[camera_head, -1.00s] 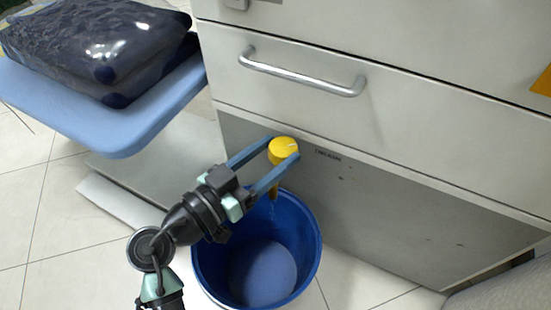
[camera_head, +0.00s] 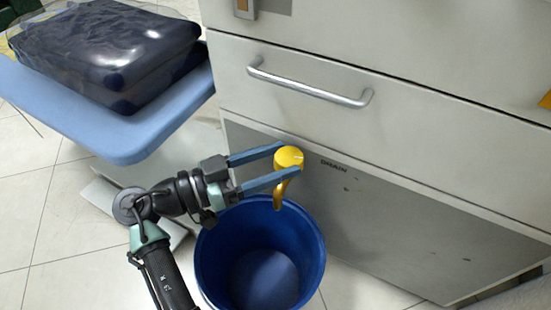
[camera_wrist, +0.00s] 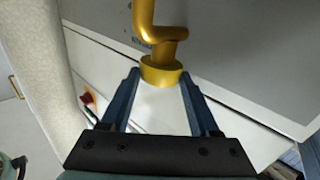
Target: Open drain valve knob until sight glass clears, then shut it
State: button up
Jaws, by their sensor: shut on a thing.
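The yellow drain valve knob (camera_head: 288,156) is on the cabinet front beside the word DRAIN. My gripper (camera_head: 287,165) is shut on it, one blue finger on each side. A brass spout (camera_head: 281,193) hangs below the knob, over the blue bucket (camera_head: 204,262). No stream shows clearly from the spout now. In the wrist view the knob (camera_wrist: 161,72) sits between my fingertips, with the curved spout (camera_wrist: 146,18) beyond it. A small grey-framed window (camera_head: 245,8) with amber inside is cut by the top edge; it may be the sight glass.
The white cabinet has a bar handle (camera_head: 310,88) above the knob. A blue board (camera_head: 150,128) with a wrapped dark bundle (camera_head: 105,50) juts out at the left. A red button (camera_wrist: 88,98) shows in the wrist view. Tiled floor is open at the lower left.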

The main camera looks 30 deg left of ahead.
jog(key=o, duration=1.4)
jog(key=shift+p+v, duration=3.15)
jog(key=shift+v, duration=3.25)
